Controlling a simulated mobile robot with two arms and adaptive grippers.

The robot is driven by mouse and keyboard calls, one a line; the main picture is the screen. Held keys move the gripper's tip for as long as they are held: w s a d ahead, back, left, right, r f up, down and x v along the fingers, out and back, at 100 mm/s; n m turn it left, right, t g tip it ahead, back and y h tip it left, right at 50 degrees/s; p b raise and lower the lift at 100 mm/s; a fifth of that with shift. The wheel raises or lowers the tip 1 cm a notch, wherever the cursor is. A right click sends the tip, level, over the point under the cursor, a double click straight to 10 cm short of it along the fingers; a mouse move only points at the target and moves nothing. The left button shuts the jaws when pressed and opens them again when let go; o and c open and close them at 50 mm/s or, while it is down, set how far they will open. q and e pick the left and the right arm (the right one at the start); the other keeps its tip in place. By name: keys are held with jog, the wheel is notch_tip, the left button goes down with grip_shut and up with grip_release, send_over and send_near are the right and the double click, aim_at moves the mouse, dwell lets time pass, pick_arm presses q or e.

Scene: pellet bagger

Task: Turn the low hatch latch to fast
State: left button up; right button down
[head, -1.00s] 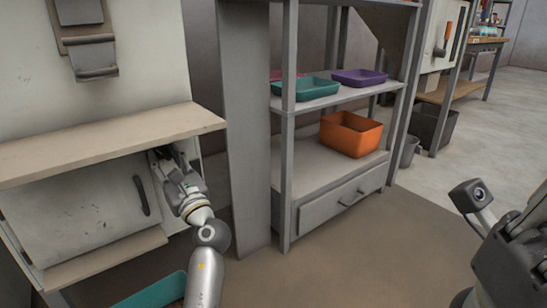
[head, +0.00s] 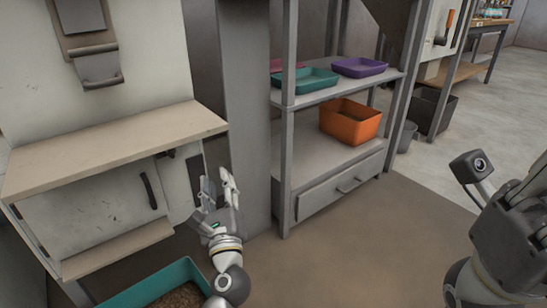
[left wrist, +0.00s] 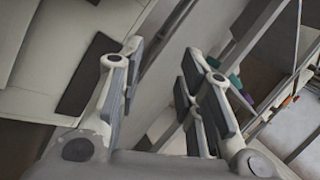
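The low hatch (head: 85,210) is a pale door under the wooden ledge at the left, with a dark curved handle (head: 148,190) near its right edge. It looks closed. Right of the door is a dark upright bar (head: 194,178), which may be the latch; I cannot tell its setting. A dark rectangular plate (left wrist: 88,74) shows in the left wrist view, apparently the same part. My left gripper (head: 217,184) is open and empty, right of the bar and apart from it; its spread fingers also show in the left wrist view (left wrist: 160,52). My right arm's dark end (head: 512,225) is partly cut off at the right.
A wooden ledge (head: 110,143) juts out above the hatch, and a lower ledge (head: 118,250) below it. A teal bin (head: 140,287) with pellets stands on the floor. A grey post (head: 246,120) and a shelf rack with an orange bin (head: 350,122) stand to the right.

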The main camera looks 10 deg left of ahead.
pick_arm(q)
jog(key=s+d+r+n+t+h+p, duration=0.2)
jog(key=s+d+r+h+p, duration=0.1)
jog(key=s+d+r+h, duration=0.2)
jog(key=s+d+r+n+t+h+p, duration=0.2)
jog(key=s+d+r+h, duration=0.3)
jog(key=d+r+h, duration=0.4)
jog(key=d+h, duration=0.1)
jog(key=h, duration=0.4)
jog(key=shift+n+p, duration=0.4)
jog(key=shift+f, duration=0.1)
